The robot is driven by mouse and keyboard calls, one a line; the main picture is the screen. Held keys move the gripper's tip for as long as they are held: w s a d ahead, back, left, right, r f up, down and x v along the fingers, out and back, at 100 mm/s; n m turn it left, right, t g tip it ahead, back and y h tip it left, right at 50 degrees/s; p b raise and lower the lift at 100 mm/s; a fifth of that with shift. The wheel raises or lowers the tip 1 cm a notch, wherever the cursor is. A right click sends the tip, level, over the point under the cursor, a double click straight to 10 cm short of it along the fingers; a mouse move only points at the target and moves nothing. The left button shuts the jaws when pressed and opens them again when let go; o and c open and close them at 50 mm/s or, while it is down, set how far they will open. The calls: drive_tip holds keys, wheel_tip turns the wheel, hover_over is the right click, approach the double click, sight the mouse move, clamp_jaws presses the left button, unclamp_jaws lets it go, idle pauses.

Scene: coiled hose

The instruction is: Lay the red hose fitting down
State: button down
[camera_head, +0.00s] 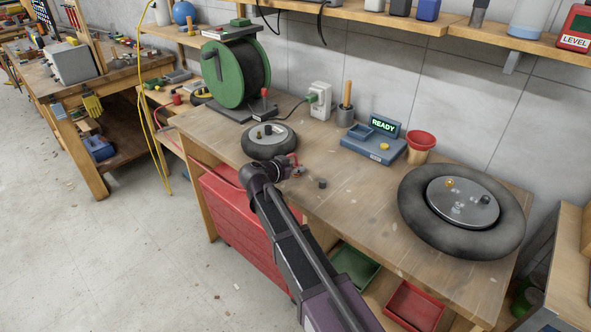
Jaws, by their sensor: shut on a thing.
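My arm reaches up from the bottom over the front edge of the wooden workbench (345,205). My gripper (296,168) is low over the bench, just right of a small wheel, and is small and partly hidden by its own wrist. It is shut on a small red piece, the red hose fitting (293,158), of which only a little shows. A thin red hose (222,176) curves from the left toward my wrist. I cannot tell whether the fitting touches the bench.
A small wheel (270,139) lies left of my gripper and a dark knob (322,183) right of it. A green reel (235,74), a blue device reading READY (374,146), a red funnel (421,140) and a large tire (411,214) stand around. Bare wood lies between knob and tire.

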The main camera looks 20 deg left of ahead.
drive_tip(key=shift+f, duration=0.25)
drive_tip(key=shift+c, duration=2.4)
unclamp_jaws()
drive_tip(key=shift+r, duration=0.1)
drive_tip(key=shift+r, duration=0.15)
drive_tip(key=shift+s+r, duration=0.15)
drive_tip(key=p+v, duration=0.4)
drive_tip(key=v, duration=0.7)
drive_tip(key=shift+s+p, duration=0.3)
drive_tip(key=shift+a+r, duration=0.1)
drive_tip(key=shift+r, duration=0.05)
